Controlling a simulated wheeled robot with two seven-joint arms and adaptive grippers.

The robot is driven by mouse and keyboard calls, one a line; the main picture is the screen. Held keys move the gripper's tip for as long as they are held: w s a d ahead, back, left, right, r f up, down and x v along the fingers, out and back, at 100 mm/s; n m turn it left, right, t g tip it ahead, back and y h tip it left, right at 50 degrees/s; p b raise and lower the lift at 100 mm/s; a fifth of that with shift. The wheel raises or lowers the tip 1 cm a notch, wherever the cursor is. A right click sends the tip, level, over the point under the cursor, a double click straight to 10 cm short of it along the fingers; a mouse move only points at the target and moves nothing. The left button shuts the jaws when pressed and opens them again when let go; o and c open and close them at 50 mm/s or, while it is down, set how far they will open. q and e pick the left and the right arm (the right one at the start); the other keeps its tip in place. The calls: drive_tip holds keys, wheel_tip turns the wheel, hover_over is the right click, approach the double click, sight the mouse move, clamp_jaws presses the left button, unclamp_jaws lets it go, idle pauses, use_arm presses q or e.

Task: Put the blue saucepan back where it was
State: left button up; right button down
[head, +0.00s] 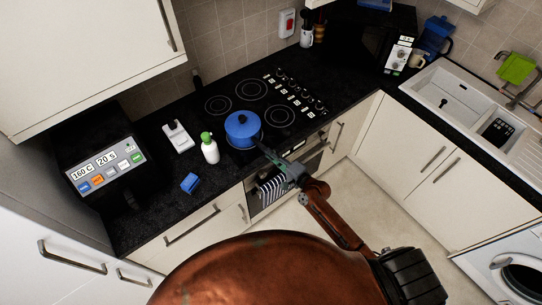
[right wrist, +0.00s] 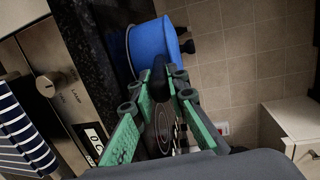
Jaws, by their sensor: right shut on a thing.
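The blue saucepan (head: 242,125) with its lid is on the black hob, over the front-left ring, close to the worktop's front edge. Its black handle points toward the front right. My right gripper (head: 276,160) reaches in from the right and is shut on the handle. In the right wrist view the green-padded fingers (right wrist: 162,88) close around the dark handle, and the blue pan side (right wrist: 154,48) is just beyond. Whether the pan's base rests fully on the glass is hard to tell. My left gripper is in neither view.
A white bottle with a green top (head: 210,149) stands just left of the pan. A blue sponge (head: 190,183) and a white holder (head: 178,137) are further left. A striped towel (head: 271,188) hangs on the oven below my gripper. Other hob rings (head: 251,90) are clear.

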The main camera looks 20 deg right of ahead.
idle(0.3)
drive_tip(key=c, duration=2.3)
unclamp_jaws()
drive_tip(key=shift+f, duration=0.15)
drive_tip(key=o, duration=0.4)
drive_tip(key=shift+r, duration=0.25)
drive_tip(key=b+v, duration=0.2)
drive_tip(key=v, duration=1)
